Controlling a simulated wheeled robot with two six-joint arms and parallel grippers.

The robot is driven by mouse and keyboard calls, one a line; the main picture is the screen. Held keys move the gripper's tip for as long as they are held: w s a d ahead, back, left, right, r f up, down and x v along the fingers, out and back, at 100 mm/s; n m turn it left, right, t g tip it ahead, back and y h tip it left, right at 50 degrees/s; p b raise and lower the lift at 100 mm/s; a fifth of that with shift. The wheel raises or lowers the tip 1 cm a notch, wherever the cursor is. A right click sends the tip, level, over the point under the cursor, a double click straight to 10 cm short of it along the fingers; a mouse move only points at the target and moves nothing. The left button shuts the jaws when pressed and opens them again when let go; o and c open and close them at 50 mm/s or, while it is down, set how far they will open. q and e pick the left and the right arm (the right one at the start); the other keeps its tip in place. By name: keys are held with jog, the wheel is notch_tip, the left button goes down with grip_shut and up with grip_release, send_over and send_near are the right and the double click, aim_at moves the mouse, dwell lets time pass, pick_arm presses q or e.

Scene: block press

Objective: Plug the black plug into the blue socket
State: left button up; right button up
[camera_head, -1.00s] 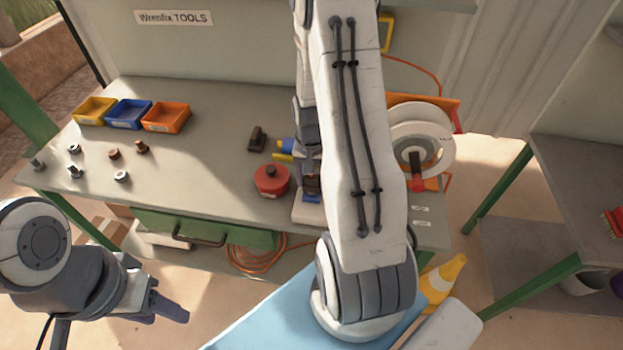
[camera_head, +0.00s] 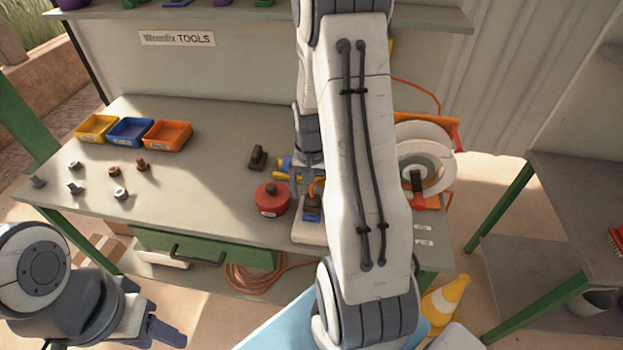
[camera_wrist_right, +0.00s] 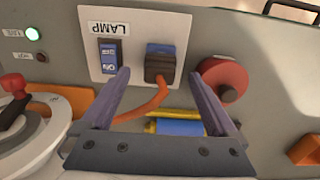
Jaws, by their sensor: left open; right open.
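The black plug (camera_wrist_right: 159,68), with an orange cord, sits at the blue socket (camera_wrist_right: 160,48) on the white panel, and the socket's blue edge shows beside it. In the wrist view I cannot tell exactly how deep it is seated. In the head view the socket's blue edge (camera_head: 312,214) shows beside my right arm. My right gripper (camera_wrist_right: 158,78) is open, its fingers apart on either side of the plug and cord, not touching the plug. My left gripper (camera_head: 168,328) is open and empty, low at the left, off the bench.
A blue switch (camera_wrist_right: 110,56) labelled LAMP is beside the socket, and a green light (camera_wrist_right: 33,34) is lit. A red round item (camera_head: 271,199), a blue-yellow cylinder (camera_wrist_right: 180,127) and a white reel (camera_head: 425,157) stand close by. A dark block (camera_head: 257,158) lies behind.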

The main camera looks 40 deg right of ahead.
notch_tip(320, 180, up, 7)
jog(key=shift+b, duration=0.3)
dwell(0.4)
jog(key=s+a+r+n, duration=0.15)
jog(key=a+n, duration=0.25)
jog(key=a, duration=0.6)
jog(key=s+a+r+n, duration=0.1)
jog(key=a+r+n, duration=0.25)
jog(key=a, duration=0.65)
jog(key=s+a+r+n+y, duration=0.1)
jog(key=s+a+n, duration=0.9)
jog(key=s, duration=0.3)
jog(key=shift+s+a+r, duration=0.35)
jog(key=shift+d, duration=0.1)
